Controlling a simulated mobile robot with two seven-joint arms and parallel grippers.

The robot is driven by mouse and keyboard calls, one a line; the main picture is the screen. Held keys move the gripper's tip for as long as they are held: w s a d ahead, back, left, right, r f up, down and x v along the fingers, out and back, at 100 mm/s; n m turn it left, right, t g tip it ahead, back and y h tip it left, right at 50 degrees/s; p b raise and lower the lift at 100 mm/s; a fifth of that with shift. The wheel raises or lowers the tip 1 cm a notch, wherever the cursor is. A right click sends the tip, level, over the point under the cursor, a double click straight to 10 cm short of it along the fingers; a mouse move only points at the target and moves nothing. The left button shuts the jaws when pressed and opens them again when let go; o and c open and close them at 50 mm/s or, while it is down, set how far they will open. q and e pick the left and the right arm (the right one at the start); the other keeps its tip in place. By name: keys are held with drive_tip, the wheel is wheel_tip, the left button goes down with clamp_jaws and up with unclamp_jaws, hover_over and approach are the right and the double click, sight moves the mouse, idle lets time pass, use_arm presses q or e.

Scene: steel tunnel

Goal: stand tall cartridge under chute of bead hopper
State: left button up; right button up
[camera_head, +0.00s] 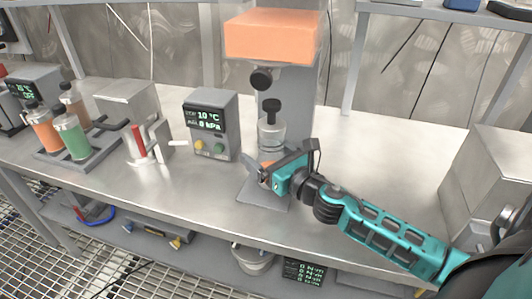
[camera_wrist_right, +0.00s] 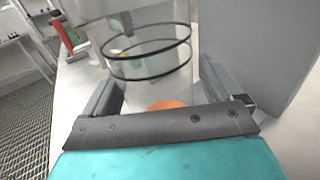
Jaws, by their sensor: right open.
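The bead hopper has an orange top (camera_head: 272,36) on a grey column (camera_head: 299,95), with a dark round knob below the top. A clear cylinder with a dark knobbed top (camera_head: 271,137), apparently the tall cartridge, is upright in front of the column, below the orange top. In the right wrist view a clear cylinder with two black rings (camera_wrist_right: 148,50) shows just beyond my fingers. Something orange lies low between them; my gripper hides its lower part. My right gripper (camera_head: 262,172) is open around or just before this spot; contact is unclear. My left gripper is not in view.
A grey base plate (camera_head: 264,196) reaches toward the bench's front edge. A control box with a display (camera_head: 211,125) stands left of the hopper. Further left are a metal device with a red handle (camera_head: 138,142) and a rack of coloured jars (camera_head: 73,138).

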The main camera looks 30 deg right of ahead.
drive_tip(key=shift+r, duration=0.2)
drive_tip(key=s, duration=0.3)
drive_tip(key=s+b, duration=0.1)
drive_tip(key=s, duration=0.3)
drive_tip(key=s+d+b, duration=0.1)
drive_tip(key=s, duration=0.2)
drive_tip(key=shift+s+d+f, duration=0.1)
drive_tip(key=shift+s+f, duration=0.1)
drive_tip(key=shift+s, duration=0.05)
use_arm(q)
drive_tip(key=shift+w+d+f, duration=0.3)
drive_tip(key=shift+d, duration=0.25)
use_arm(e)
drive_tip(key=shift+s+d+r, duration=0.1)
drive_tip(key=shift+s+d, duration=0.05)
drive_tip(key=shift+s, duration=0.55)
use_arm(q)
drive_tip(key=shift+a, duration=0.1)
